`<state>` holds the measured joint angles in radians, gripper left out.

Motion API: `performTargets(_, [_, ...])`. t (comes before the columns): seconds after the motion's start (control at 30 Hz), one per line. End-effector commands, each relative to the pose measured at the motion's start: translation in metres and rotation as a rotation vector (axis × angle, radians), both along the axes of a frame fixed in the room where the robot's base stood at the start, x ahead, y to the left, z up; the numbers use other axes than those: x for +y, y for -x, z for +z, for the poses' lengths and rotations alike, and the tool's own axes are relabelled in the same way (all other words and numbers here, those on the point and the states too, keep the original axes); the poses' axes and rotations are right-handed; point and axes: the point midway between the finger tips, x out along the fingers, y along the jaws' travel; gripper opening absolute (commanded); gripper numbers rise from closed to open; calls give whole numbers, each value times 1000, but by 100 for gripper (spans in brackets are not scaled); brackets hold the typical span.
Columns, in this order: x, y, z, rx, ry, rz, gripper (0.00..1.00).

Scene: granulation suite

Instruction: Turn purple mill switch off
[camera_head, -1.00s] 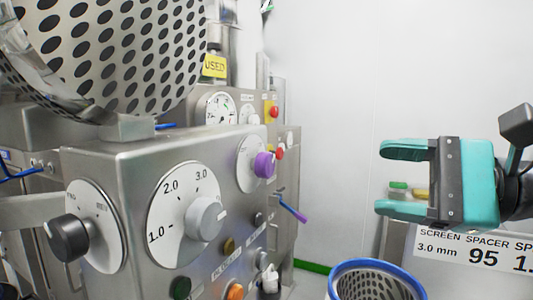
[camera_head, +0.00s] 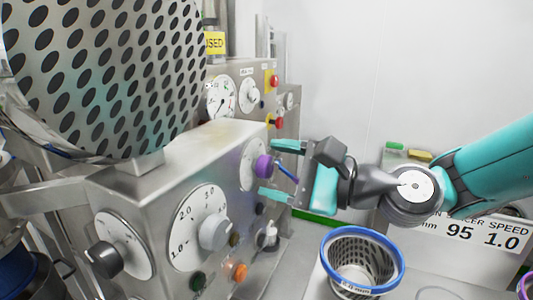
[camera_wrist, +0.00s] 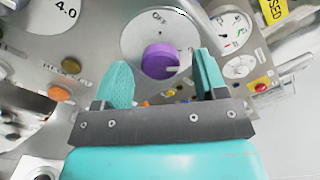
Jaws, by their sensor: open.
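The purple mill switch (camera_head: 264,166) is a round knob on a white dial on the side of the steel machine housing. In the wrist view the purple knob (camera_wrist: 160,61) sits in front of its dial, with "OFF" printed at the dial's top. My gripper (camera_head: 280,170) is open, its two teal fingers pointing at the panel. In the wrist view the gripper (camera_wrist: 162,82) has one finger on each side of the knob, with gaps visible. I cannot tell how far the fingertips reach along the knob's depth.
Beside it are a grey speed dial (camera_head: 214,232), a black knob (camera_head: 105,258), and green (camera_head: 198,281) and orange (camera_head: 239,271) buttons. A large perforated screen (camera_head: 105,75) rises above the housing. A blue-rimmed basket (camera_head: 362,233) stands below my arm. The white wall at right is clear.

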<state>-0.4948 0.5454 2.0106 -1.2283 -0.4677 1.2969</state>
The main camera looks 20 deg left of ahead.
Motion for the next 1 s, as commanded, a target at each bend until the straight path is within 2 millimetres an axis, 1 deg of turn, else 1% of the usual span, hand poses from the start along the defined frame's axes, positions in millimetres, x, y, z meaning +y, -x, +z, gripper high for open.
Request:
performTargets(0.03, [7, 0, 3, 0, -1, 2, 66])
performTargets(0.1, [14, -1, 2, -1, 0, 1, 66])
performTargets(0.2, [19, -1, 1, 0, -1, 1, 66])
performTargets(0.5, [21, -2, 0, 0, -1, -1, 66])
performTargets(0.57, [21, -2, 0, 0, -1, -1, 52])
performTargets(0.6, [21, -2, 0, -1, -1, -1, 43])
performTargets(0.67, [20, -2, 0, 0, -1, -1, 29])
performTargets(0.7, [20, -2, 0, 0, -1, -1, 20])
performTargets(0.73, [20, -2, 0, 0, -1, -1, 16])
performTargets(1.0, [20, -2, -1, -23, 2, -1, 16])
